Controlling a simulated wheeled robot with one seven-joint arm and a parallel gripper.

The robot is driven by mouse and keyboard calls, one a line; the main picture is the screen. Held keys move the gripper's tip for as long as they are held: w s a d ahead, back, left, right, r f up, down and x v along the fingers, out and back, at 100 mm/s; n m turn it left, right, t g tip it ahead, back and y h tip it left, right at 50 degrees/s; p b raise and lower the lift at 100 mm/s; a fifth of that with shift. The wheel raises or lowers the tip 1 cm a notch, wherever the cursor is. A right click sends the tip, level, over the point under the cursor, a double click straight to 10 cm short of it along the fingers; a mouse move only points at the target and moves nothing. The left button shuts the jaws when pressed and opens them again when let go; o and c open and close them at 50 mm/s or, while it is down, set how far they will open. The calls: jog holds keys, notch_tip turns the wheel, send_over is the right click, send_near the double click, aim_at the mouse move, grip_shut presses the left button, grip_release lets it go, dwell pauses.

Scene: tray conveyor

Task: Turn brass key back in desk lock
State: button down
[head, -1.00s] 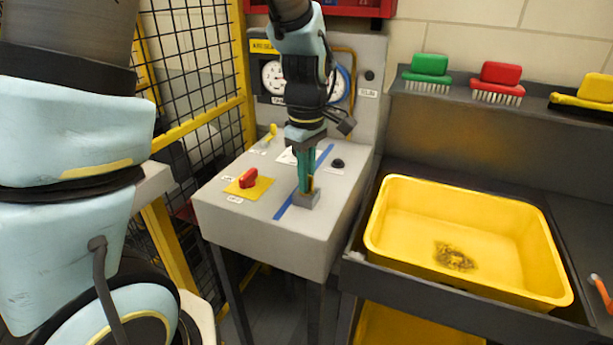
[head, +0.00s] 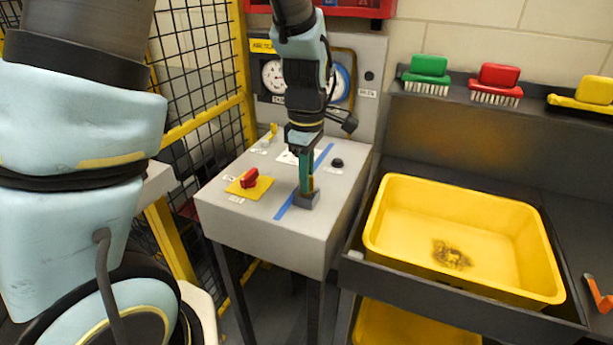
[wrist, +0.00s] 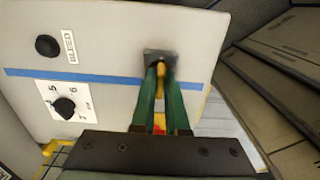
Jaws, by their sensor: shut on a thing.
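The brass key (wrist: 160,70) shows as a small yellow piece between my green fingers in the wrist view. Its lock is a dark grey block (head: 306,201) on the right front part of the desk's sloped grey top (head: 235,207). The block also shows in the wrist view (wrist: 151,54). My gripper (head: 307,187) points down at the block from above and is shut on the key; it also shows in the wrist view (wrist: 160,85). The fingers hide most of the key, so its exact angle cannot be told.
A red switch on a yellow plate (head: 249,187), a black BLEED button (head: 337,163) and a black dial (wrist: 64,107) sit on the same top. Blue tape (head: 286,207) runs beside the lock. A yellow tub (head: 465,285) stands at the right, mesh fencing (head: 190,70) at the left.

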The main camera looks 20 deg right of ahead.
jog(key=shift+f+n+p, duration=0.1)
jog(key=shift+n+p, duration=1.25)
jog(key=shift+n, duration=0.15)
jog(key=c, duration=0.8)
grip_release()
jog(key=shift+c, duration=0.2)
notch_tip(320, 180, up, 11)
jog(key=shift+f+b, duration=0.1)
jog(key=shift+b, duration=0.85)
jog(key=a+f+m, duration=0.3)
jog(key=a+m, duration=0.3)
jog(key=a, duration=0.6)
jog(key=w+a+f+m+t+b, duration=0.1)
jog(key=a+f+m, duration=0.3)
jog(key=a, duration=0.9)
jog(key=m, duration=0.3)
jog(key=shift+w+a+f+m+t, duration=0.15)
jog(key=shift+a+m+t, duration=0.05)
jog(key=shift+m+t, duration=0.1)
